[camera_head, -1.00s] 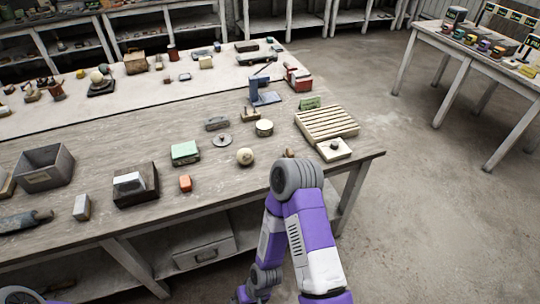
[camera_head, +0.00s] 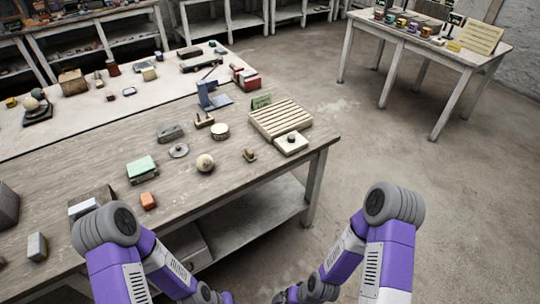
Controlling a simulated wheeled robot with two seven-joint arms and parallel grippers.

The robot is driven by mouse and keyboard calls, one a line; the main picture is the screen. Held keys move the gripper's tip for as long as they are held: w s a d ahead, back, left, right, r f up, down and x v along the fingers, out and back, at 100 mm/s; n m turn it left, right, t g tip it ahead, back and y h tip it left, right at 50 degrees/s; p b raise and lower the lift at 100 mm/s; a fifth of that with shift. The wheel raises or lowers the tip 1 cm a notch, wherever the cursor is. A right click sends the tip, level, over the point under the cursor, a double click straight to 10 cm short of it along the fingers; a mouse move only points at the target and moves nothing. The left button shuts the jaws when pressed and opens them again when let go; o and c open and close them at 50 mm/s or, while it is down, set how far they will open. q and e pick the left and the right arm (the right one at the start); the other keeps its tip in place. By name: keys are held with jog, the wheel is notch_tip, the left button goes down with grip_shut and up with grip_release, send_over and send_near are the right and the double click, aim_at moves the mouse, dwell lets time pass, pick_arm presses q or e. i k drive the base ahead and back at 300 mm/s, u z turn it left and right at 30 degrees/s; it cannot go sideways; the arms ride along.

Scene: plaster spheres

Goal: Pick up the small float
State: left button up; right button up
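Several small tools stand on the wooden workbench (camera_head: 215,185). A small brown piece with a raised top (camera_head: 249,155) sits near the bench's front right. A small wooden block with an upright handle (camera_head: 204,122) stands farther back. I cannot tell for certain which one is the small float. A round pale plaster sphere (camera_head: 205,163) lies to the left of the brown piece. Both my arms show only their purple and grey links, the left over the bench's front left, the right over the floor. Neither gripper shows.
A slatted wooden rack (camera_head: 280,117) and a pale square block with a dark knob (camera_head: 291,143) stand at the right end. A green box (camera_head: 142,167) and an orange block (camera_head: 149,200) sit left. Floor at right is clear; another table (camera_head: 412,39) stands beyond.

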aim_at(249, 154)
jog(key=z, duration=0.55)
jog(key=k, duration=0.65)
jog(key=z, duration=0.3)
jog(key=i, duration=1.25)
jog(key=u, duration=1.35)
jog(key=i, duration=0.45)
jog(key=u, duration=0.45)
